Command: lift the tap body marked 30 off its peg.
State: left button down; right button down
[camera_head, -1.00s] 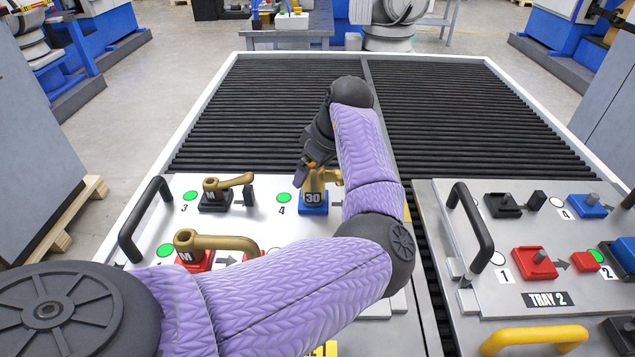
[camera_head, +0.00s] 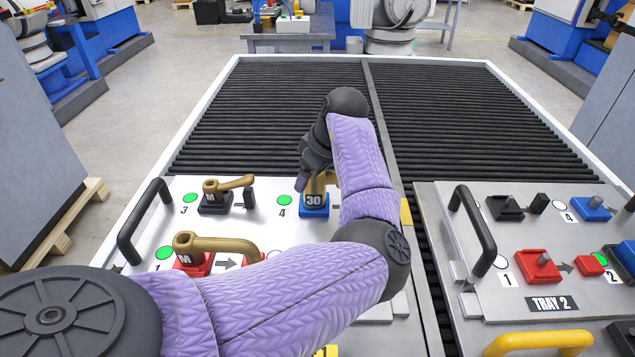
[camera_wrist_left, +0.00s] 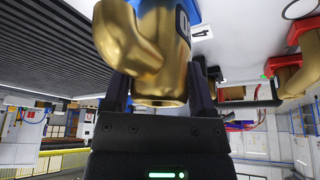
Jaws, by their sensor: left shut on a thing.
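The tap body marked 30 (camera_head: 317,186) is brass-coloured and stands at a blue base on the left tray, beside the green dot of place 4. My left gripper (camera_head: 308,172) is over its top and covers much of it. In the left wrist view, the brass body (camera_wrist_left: 155,75) fills the space between the two dark fingers of my left gripper (camera_wrist_left: 158,95), which is shut on it. The peg is hidden, and I cannot tell whether the body is raised from it. My right gripper is not in view.
Other brass taps, marked M, stand on a black base (camera_head: 212,206) and a red base (camera_head: 193,265) on the same tray. A black handle (camera_head: 146,220) rises at its left edge. Tray 2 (camera_head: 480,305) lies to the right. The dark rollers (camera_head: 255,120) behind are clear.

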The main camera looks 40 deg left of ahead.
pick_arm(q)
notch_tip(320, 180, up, 28)
jog(key=p, duration=0.7)
jog(key=shift+p, duration=0.35)
